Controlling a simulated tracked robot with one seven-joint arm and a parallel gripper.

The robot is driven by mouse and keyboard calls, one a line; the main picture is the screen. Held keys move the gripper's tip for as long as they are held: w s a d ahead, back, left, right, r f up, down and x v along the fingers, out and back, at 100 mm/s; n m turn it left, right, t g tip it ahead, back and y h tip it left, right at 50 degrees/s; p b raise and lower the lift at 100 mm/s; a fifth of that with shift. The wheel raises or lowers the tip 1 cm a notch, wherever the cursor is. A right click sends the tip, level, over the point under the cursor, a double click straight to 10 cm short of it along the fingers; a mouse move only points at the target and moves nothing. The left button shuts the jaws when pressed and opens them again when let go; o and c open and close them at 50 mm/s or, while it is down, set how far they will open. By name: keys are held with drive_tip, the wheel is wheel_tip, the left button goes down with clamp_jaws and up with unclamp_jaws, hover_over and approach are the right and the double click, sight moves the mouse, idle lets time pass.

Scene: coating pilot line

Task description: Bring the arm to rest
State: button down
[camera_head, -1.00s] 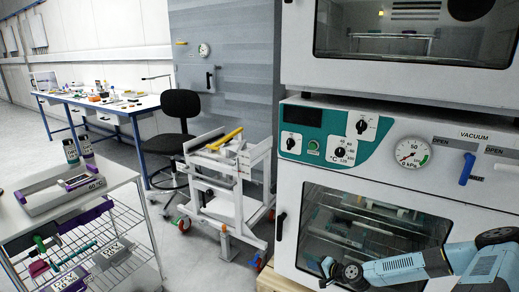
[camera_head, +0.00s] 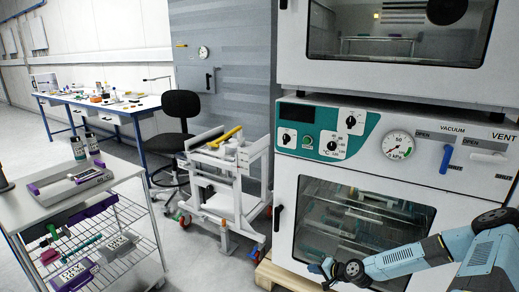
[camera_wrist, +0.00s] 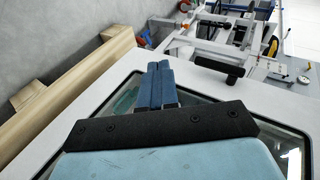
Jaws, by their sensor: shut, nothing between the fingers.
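My gripper (camera_wrist: 159,84) shows in the wrist view with its two blue fingers together and nothing between them. It is over the glass window of the lower oven door (camera_wrist: 275,140), near the door's dark handle (camera_wrist: 220,67). In the head view my blue and grey arm reaches in from the lower right, in front of the lower vacuum oven (camera_head: 300,225). The fingertips are hard to make out in that view.
A white wheeled frame (camera_head: 228,222) with a yellow bar stands left of the oven. A steel cart (camera_head: 125,180) with a tray and bottles is at the left. A black chair (camera_head: 181,106) and a workbench (camera_head: 130,105) are behind. A wooden pallet (camera_head: 290,277) lies under the oven.

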drive_tip(key=s+d+r+n+g+h, duration=0.2)
drive_tip(key=s+d+r+h, duration=0.1)
drive_tip(key=r, duration=0.9)
drive_tip(key=s+d+r+n+g+h, duration=0.1)
drive_tip(key=s+d+r+n+h, duration=0.15)
drive_tip(key=r, duration=0.95)
drive_tip(key=s+d+r+n+g+h, duration=0.2)
drive_tip(key=s+r+h, duration=0.15)
drive_tip(key=r, duration=0.85)
drive_tip(key=s+a+r+t+h, duration=0.1)
drive_tip(key=s+a+r, duration=0.1)
drive_tip(key=s+r, duration=0.45)
drive_tip(key=s+a+r, duration=0.1)
drive_tip(key=s+r, duration=0.2)
drive_tip(key=r, duration=0.6)
drive_tip(key=s+a+r, duration=0.2)
drive_tip(key=s+r, duration=0.2)
drive_tip(key=s, duration=0.3)
drive_tip(key=s+a+r+t+y, duration=0.1)
drive_tip(key=s+r, duration=0.3)
drive_tip(key=s, duration=0.4)
drive_tip(key=shift+s+a+t+y, duration=0.15)
drive_tip(key=shift+a+t+y, duration=0.15)
drive_tip(key=shift+a, duration=0.1)
drive_tip(key=shift+r, duration=0.1)
